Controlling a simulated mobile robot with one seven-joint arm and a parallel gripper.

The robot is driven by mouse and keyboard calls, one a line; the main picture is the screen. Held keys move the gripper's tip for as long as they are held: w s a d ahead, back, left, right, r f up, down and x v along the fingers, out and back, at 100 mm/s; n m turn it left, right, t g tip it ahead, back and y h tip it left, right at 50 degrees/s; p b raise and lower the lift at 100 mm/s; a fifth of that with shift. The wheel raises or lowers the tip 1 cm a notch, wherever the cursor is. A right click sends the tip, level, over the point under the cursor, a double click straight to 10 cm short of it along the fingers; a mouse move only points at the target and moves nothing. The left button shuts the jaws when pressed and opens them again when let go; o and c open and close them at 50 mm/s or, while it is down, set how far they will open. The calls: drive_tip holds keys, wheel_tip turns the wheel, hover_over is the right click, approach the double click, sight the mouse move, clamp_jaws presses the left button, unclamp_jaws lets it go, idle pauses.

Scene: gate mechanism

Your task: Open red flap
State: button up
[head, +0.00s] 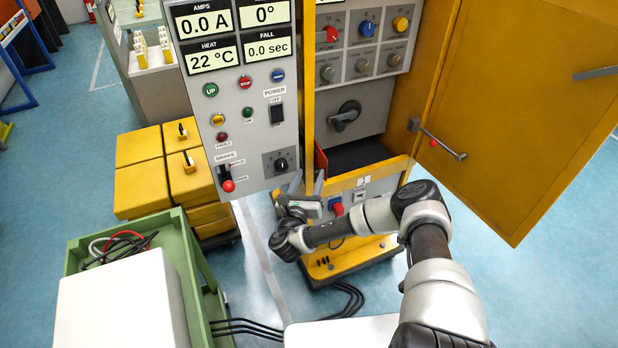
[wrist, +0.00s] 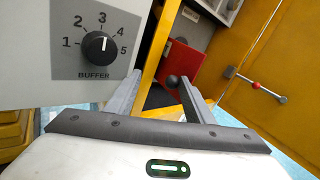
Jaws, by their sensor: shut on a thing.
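The red flap (wrist: 186,64) stands raised inside the yellow cabinet, just behind its front post, with a dark round knob (wrist: 171,80) on it. In the head view only a narrow strip of the red flap (head: 321,160) shows beside the post. My gripper (wrist: 160,78) has its fingers on either side of the yellow post (wrist: 152,85); it also shows in the head view (head: 307,183). The fingers stand well apart, with the post between them. The knob appears close to the right fingertip; I cannot tell whether they touch. The exact contact is hidden.
A grey control panel (head: 245,125) with a buffer dial (wrist: 101,46) stands close to the left finger. The large yellow door (head: 520,90) hangs open at right, with a red-knobbed handle (head: 440,147). A green cart (head: 190,270) stands at lower left.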

drive_tip(key=v, duration=1.2)
